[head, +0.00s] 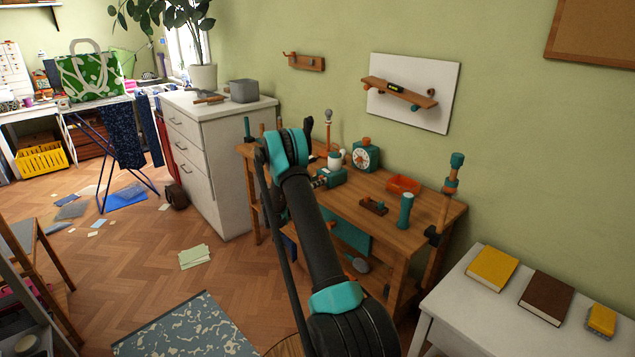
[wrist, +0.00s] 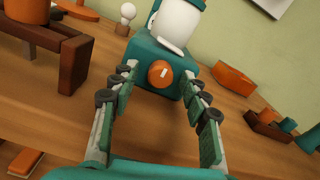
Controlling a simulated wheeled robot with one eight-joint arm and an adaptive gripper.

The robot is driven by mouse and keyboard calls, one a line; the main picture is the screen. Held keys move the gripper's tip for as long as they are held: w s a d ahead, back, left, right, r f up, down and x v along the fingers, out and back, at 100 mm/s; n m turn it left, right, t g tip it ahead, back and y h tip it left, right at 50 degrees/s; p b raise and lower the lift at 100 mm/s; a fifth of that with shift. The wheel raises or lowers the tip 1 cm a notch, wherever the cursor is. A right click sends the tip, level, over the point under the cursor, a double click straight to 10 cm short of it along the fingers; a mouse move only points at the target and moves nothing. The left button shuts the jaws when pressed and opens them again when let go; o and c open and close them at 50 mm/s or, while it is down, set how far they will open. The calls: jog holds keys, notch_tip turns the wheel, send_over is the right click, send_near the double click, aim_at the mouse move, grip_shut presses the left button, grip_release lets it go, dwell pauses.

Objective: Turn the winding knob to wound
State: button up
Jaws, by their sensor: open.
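The winding knob (wrist: 160,73) is a round orange disc with a short white mark, on the near face of a teal box in the wrist view. The mark stands nearly upright, slightly tilted. The teal box (head: 333,176) sits on the wooden workbench in the head view, where its knob face is hidden. My gripper (wrist: 158,82) is open, its two fingers reaching toward the box on either side of the knob. I see no contact with the knob; the exact gap in depth cannot be told. In the head view my arm hides most of the gripper.
A white, rounded mug-like thing (wrist: 178,28) stands just above the box in the wrist view. The workbench (head: 340,203) also holds a teal dial clock (head: 366,155), an orange tray (head: 403,184), a teal cylinder (head: 405,210) and a small wooden block piece (head: 374,206).

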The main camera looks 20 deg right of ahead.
jog(key=shift+d, duration=0.2)
grip_shut()
jog(key=shift+m, duration=0.3)
